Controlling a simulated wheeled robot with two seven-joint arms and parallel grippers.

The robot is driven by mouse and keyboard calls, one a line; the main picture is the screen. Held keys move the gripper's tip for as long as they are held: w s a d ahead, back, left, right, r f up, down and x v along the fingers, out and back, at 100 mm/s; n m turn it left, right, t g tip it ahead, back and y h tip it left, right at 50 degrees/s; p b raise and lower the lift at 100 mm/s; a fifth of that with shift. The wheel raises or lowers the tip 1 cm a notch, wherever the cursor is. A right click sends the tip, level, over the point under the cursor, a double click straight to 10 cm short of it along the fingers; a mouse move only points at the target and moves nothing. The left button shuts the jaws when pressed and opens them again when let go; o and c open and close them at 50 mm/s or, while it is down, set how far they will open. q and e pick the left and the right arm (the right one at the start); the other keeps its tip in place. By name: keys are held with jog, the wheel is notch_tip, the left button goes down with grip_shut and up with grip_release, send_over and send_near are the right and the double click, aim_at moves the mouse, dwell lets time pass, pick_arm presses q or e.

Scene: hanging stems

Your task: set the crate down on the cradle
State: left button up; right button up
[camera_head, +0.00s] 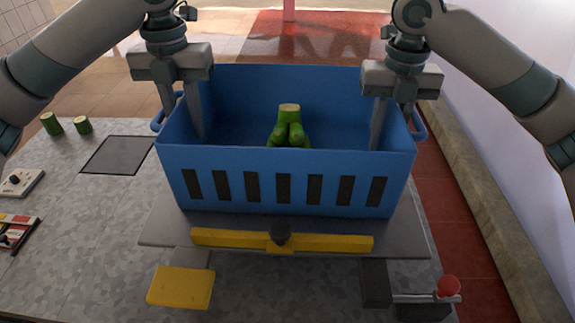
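The blue crate (284,156) is level over a grey plate (170,231) with a yellow bar (235,238) along its front; this looks like the cradle. I cannot tell whether the crate's bottom touches the plate. Green cut produce (289,128) is inside the crate. My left gripper (182,118) has one finger inside the crate's left wall and one outside, near the handle. My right gripper (393,125) straddles the right wall the same way. Whether the fingers press on the walls is not clear.
Two green cut stem pieces (66,124) stand on the speckled table at far left, near a dark square panel (118,154). A white device (20,183) lies at the left edge. A yellow block (181,287) and a red knob (447,286) are in front.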

aim_at(181, 99)
pick_arm(q)
notch_tip(181, 99, up, 10)
jog(key=shift+f, duration=0.15)
dwell(0.3)
pick_arm(e)
jog(key=shift+r, duration=0.1)
jog(key=shift+r, duration=5.9)
